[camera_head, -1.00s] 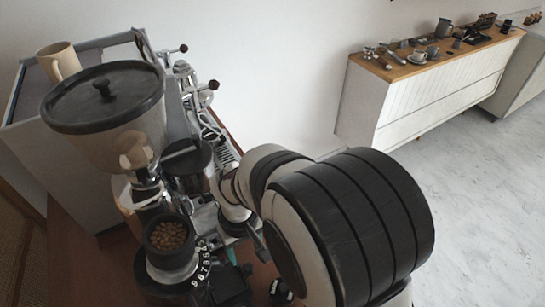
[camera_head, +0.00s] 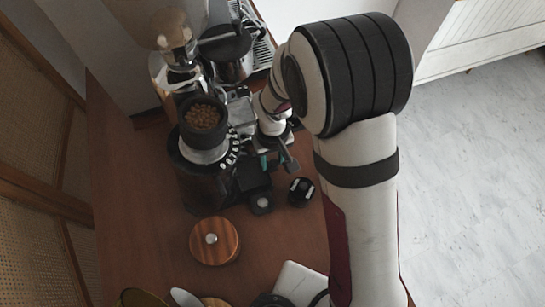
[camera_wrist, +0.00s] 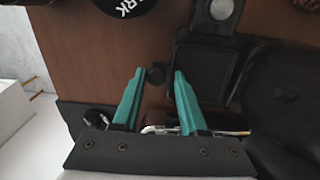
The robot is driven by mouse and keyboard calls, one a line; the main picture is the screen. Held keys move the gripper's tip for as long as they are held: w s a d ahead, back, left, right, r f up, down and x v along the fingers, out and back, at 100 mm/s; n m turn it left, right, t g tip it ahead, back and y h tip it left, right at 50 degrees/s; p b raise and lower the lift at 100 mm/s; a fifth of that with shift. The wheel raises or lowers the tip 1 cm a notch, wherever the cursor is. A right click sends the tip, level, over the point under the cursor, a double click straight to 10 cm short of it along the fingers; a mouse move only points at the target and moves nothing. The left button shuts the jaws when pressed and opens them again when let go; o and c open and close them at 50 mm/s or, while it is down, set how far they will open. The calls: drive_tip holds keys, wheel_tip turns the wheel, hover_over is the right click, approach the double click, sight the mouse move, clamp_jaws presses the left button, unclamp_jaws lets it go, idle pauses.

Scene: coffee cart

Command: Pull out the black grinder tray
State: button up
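The grinder (camera_head: 190,180) stands on the wooden counter in the head view, with coffee beans in its top cup. A flat black part, which looks like the grinder tray (camera_head: 252,178), juts from its lower right side. In the wrist view the black tray (camera_wrist: 203,70) lies right of centre, with a small black knob (camera_wrist: 155,76) just left of it. My gripper (camera_wrist: 159,74) has its two teal fingers apart, with the knob between their tips and gaps visible. In the head view my gripper (camera_head: 274,161) is beside the tray, partly hidden by my arm.
A round black item (camera_head: 300,191) stands right of the tray; a label reading "ARK" shows on a round item (camera_wrist: 124,5) in the wrist view. A wooden lid (camera_head: 214,240) lies in front of the grinder. The coffee machine (camera_head: 262,50) is behind. Bare counter lies left.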

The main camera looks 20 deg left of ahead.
clamp_jaws()
idle(0.9)
drive_tip(key=w+d, duration=0.5)
drive_tip(key=shift+a, duration=0.1)
drive_tip(key=o, duration=0.7)
unclamp_jaws()
drive_tip(key=shift+o, duration=0.2)
